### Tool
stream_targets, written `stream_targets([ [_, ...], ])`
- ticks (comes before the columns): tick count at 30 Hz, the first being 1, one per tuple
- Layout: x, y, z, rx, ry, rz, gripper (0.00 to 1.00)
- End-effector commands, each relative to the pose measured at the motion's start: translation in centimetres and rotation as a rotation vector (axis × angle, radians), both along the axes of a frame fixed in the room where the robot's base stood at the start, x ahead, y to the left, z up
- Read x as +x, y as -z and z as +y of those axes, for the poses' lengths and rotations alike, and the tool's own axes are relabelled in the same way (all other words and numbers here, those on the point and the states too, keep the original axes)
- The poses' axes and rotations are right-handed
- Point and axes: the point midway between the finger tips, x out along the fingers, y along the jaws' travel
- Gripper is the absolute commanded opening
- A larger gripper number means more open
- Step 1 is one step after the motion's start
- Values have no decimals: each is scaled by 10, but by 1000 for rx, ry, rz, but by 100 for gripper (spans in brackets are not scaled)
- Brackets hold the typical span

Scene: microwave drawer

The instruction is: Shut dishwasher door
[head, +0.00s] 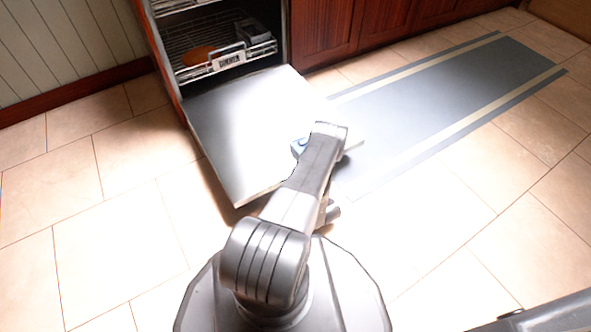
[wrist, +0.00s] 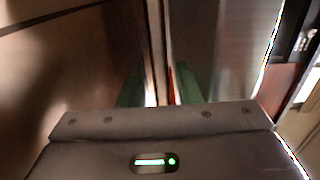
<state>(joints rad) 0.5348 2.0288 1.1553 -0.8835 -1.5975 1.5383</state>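In the head view the dishwasher door (head: 255,115) is folded down open and lies nearly flat above the floor. The dishwasher (head: 222,50) stands behind it, with a wire rack inside. In the wrist view my gripper (wrist: 158,88) shows two greenish fingertips, one on each side of a thin upright edge that looks like the door's. The metallic inner face (wrist: 215,50) is on the right. I cannot tell whether the fingers touch the edge.
The pulled-out rack (head: 225,60) holds a few items, one of them orange-brown. Red-brown cabinets (head: 325,30) stand right of the dishwasher. A grey striped mat (head: 440,90) lies on the tiles to the right. The tiled floor (head: 110,200) at left is clear.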

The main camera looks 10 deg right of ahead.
Motion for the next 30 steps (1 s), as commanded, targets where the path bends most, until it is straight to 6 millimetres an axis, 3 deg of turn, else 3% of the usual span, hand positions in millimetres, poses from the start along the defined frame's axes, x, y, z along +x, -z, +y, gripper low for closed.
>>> stream_targets([
  [5, 0, 0, 0, 0, 0, 0, 31],
  [10, 0, 0, 0, 0, 0, 0, 0],
  [22, 0, -9, 0, -4, 0, 9, 0],
  [30, -2, -56, -1, -25, 0, 70, 0],
])
